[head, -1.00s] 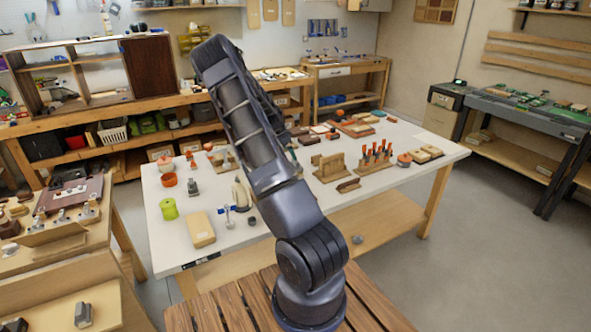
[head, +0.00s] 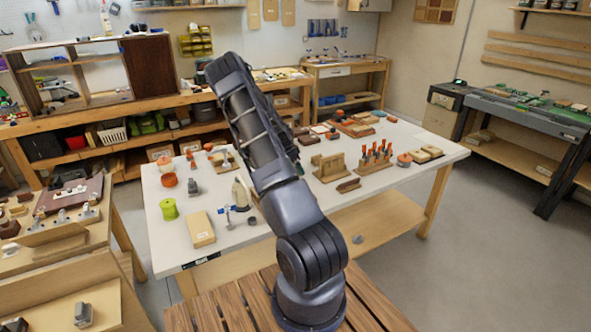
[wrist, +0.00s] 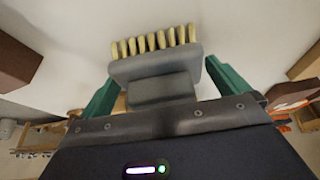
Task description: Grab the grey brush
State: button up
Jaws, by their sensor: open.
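The grey brush (wrist: 156,67) with pale yellow bristles shows in the wrist view, at the top centre. Its grey block-shaped grip faces my gripper. My gripper (wrist: 163,75) is open, with one green finger on each side of the brush. The right finger appears very close to the brush's edge; I cannot tell whether it touches. In the head view, my arm hides the gripper, and I cannot make out the brush there.
The white table (head: 300,222) holds a wooden block (head: 201,229), a green spool (head: 168,209), an orange pot (head: 168,179) and a rack of orange-handled tools (head: 375,165). In the wrist view, a brown object (wrist: 17,60) stands at the left.

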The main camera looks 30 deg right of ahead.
jog(key=shift+d+f, duration=0.15)
jog(key=shift+f, duration=0.25)
jog(key=c, duration=0.9)
